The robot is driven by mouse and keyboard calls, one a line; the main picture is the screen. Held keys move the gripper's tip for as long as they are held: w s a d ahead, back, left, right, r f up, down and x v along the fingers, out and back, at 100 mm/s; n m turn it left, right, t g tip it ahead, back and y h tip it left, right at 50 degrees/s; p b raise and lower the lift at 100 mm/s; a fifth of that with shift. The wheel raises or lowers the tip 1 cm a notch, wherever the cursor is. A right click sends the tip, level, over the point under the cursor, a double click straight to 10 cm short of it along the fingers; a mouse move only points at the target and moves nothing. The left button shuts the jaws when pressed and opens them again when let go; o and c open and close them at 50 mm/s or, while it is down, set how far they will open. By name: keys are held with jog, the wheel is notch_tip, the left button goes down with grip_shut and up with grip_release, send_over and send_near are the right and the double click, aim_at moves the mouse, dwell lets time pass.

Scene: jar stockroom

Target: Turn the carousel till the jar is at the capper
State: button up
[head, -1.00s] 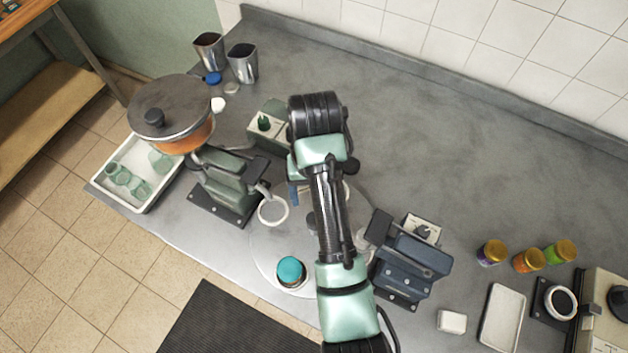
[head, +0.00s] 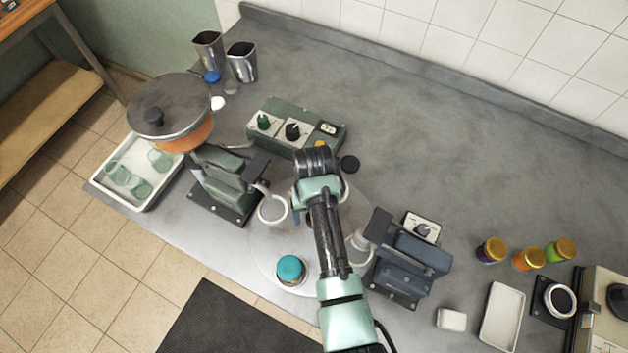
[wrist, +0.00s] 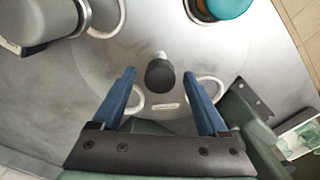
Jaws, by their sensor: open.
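The carousel (head: 262,250) is a round, pale grey disc with white ring holders around its edge. The jar (head: 291,270), with a teal lid, stands at its front edge, and shows at the top of the wrist view (wrist: 228,6). It is apart from the blue-grey machine on the right, which looks like the capper (head: 412,262). My gripper (wrist: 159,73) is open above the carousel, its blue fingers on either side of the dark central knob (wrist: 160,75) as seen in the wrist view. Contact cannot be told. In the head view my arm hides the knob.
A green machine (head: 225,185) under an orange pot (head: 170,110) stands left of the carousel. A green control box (head: 325,130) with dials is behind it. Several small jars (head: 528,259) and a white tray (head: 502,317) lie right.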

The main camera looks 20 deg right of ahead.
grip_shut()
dwell(1.4)
